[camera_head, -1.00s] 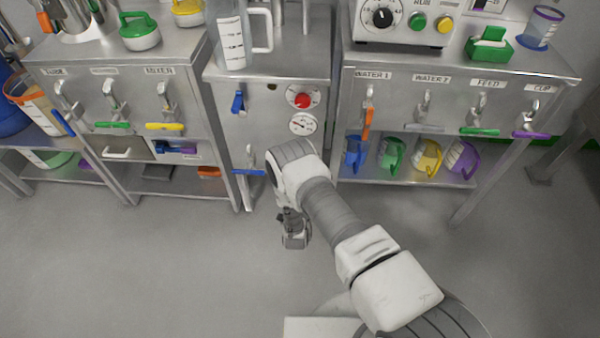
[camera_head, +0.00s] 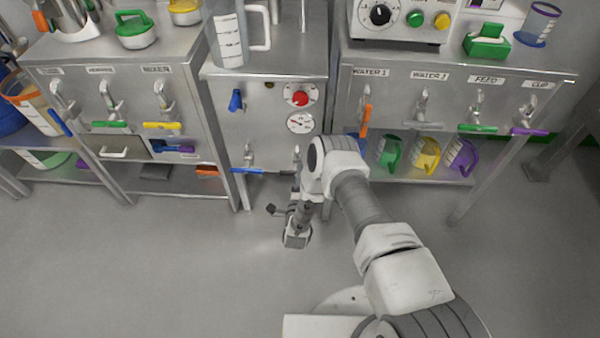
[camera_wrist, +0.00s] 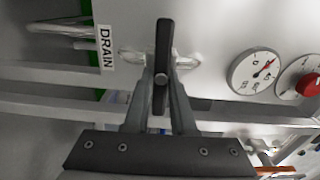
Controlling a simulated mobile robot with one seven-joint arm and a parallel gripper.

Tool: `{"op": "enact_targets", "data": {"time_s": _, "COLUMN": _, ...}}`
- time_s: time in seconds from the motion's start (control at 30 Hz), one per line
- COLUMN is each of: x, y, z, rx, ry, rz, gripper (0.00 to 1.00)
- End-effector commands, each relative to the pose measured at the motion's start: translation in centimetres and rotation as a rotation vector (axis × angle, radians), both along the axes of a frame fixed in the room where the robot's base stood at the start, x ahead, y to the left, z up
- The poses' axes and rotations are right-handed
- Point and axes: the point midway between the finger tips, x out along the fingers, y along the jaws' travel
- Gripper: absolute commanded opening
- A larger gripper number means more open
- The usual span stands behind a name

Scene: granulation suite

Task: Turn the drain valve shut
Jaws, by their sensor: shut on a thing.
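The drain valve shows in the wrist view, with a dark lever handle (camera_wrist: 163,40) beside a white DRAIN label. Its handle stands upright in that picture, across the silver pipe, which runs left to right behind it. My gripper (camera_wrist: 163,90) has its fingers on both sides of the handle's lower part and is shut on it. In the head view, a silver valve fitting (camera_head: 297,155) shows at the lower right of the middle cabinet, just left of my arm. My fingertips are hard to make out there.
A valve with a blue lever (camera_head: 247,171) is just left of my arm. A round gauge (camera_head: 300,123) and red knob (camera_head: 299,98) are above. Orange (camera_head: 366,115) and other coloured levers line the right cabinet. The floor in front is clear.

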Motion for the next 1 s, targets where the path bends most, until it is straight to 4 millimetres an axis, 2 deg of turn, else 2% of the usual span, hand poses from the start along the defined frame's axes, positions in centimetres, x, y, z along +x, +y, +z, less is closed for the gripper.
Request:
{"op": "enact_targets", "data": {"time_s": 0.57, "x": 0.06, "y": 0.28, "z": 0.05, "rx": 0.038, "ry": -0.003, "rz": 0.005, "gripper": 0.0}}
{"op": "enact_targets", "data": {"time_s": 0.6, "x": 0.06, "y": 0.28, "z": 0.06, "rx": 0.038, "ry": -0.003, "rz": 0.005, "gripper": 0.25}}
{"op": "enact_targets", "data": {"time_s": 0.73, "x": 0.05, "y": 0.23, "z": 0.04, "rx": 0.037, "ry": -0.002, "rz": 0.004, "gripper": 0.48}}
{"op": "enact_targets", "data": {"time_s": 0.77, "x": 0.04, "y": 0.21, "z": 0.04, "rx": 0.037, "ry": -0.002, "rz": 0.004, "gripper": 0.52}}
{"op": "enact_targets", "data": {"time_s": 1.0, "x": 0.01, "y": 0.11, "z": 0.0, "rx": 0.035, "ry": -0.002, "rz": 0.002, "gripper": 0.52}}
